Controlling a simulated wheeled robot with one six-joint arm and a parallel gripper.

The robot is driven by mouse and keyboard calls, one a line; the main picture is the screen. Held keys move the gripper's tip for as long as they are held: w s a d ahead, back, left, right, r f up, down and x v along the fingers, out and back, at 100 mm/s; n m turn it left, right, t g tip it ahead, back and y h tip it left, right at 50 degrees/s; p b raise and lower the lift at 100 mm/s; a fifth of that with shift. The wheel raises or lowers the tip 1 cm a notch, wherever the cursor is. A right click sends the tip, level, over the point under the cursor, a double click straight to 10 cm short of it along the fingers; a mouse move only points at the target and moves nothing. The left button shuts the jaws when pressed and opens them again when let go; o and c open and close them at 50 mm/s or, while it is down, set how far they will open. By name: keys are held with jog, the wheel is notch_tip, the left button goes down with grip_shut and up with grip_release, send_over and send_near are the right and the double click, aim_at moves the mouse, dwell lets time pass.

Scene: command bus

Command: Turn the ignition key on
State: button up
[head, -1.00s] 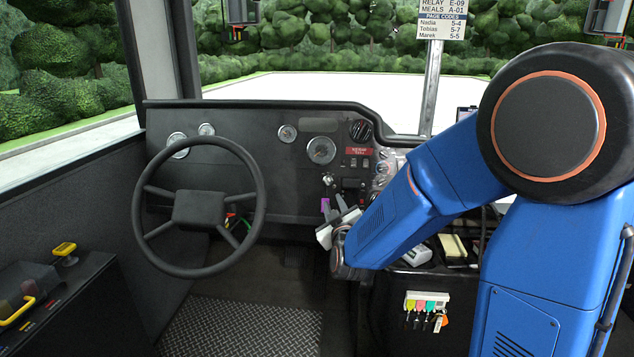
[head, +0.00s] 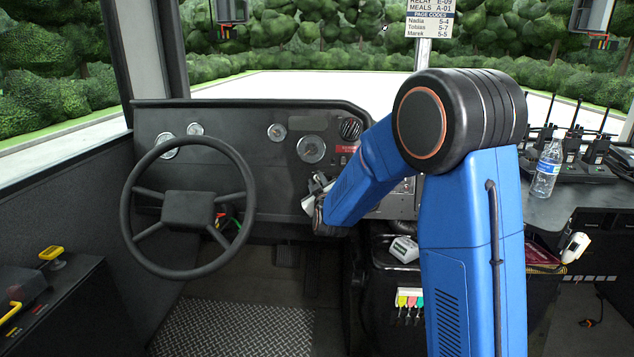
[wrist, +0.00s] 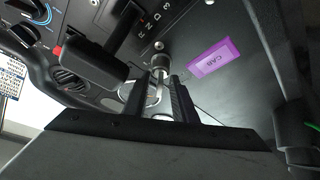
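The ignition switch (wrist: 160,62) is a round metal barrel on the dark dash panel in the wrist view. A purple tag marked CAB (wrist: 214,59) lies beside it on the right. My gripper (wrist: 160,82) is right at the switch, its two dark fingers apart on either side of a thin silvery piece, seemingly the key (wrist: 157,90). I cannot tell whether either finger touches it. In the head view my gripper (head: 314,192) is at the dash right of the steering wheel, and my arm and gripper hide the switch.
The steering wheel (head: 188,208) stands left of my gripper. In the wrist view a black lever (wrist: 92,65) is close left of the fingers, near the gear letters. A water bottle (head: 546,168) and several radios stand on the right counter. Coloured keys (head: 409,300) hang below.

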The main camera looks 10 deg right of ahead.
jog(key=shift+w, duration=0.45)
grip_shut()
